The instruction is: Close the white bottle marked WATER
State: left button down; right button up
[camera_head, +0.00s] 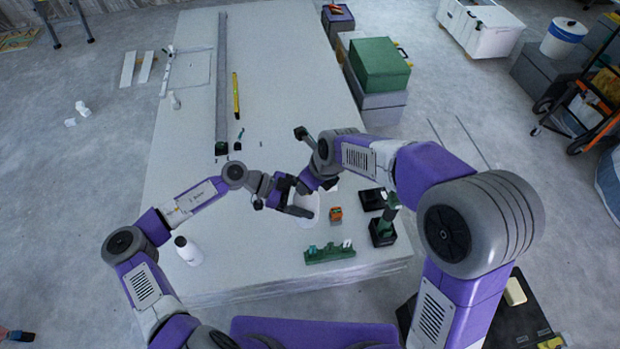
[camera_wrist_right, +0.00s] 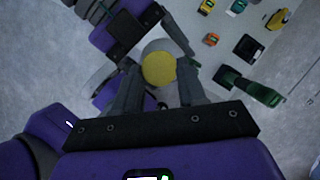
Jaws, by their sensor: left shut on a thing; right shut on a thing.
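In the right wrist view, my right gripper (camera_wrist_right: 159,88) is shut on a yellow cap (camera_wrist_right: 159,69). Behind the cap is a pale, rounded body (camera_wrist_right: 158,45), which looks like the white bottle; no marking on it is readable. Whether the cap is seated on it or just in front of it, I cannot tell. My left gripper (camera_head: 298,210) is shut at the same spot, and its dark fingers are beside the pale body. In the head view, a white round shape (camera_head: 309,206) shows behind the left fingers. The right gripper is mostly hidden by its own arm there.
Another white bottle with a dark top (camera_head: 188,250) stands on the large pale panel (camera_head: 190,130), near the left arm.

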jog(key=m, duration=0.1)
jog(key=m+h, duration=0.1)
jog(key=m+t, duration=0.1)
jog(key=m, duration=0.1)
jog(key=shift+s+a+f, duration=0.3)
jog(key=m+h, duration=0.1)
jog(key=m, duration=0.2)
jog(key=shift+s+d+f+h, duration=0.1)
jog(key=shift+f+h, duration=0.15)
jog(key=shift+h, duration=0.15)
jog(key=shift+r+m+t, duration=0.2)
jog(key=shift+m+t, duration=0.1)
jog(key=shift+m, duration=0.6)
jog(key=shift+r+m, duration=0.25)
jog(key=shift+m, duration=0.05)
jog(key=o, duration=1)
jog(key=shift+w, duration=0.2)
jog(key=shift+a+r, duration=0.1)
jog(key=shift+a, duration=0.1)
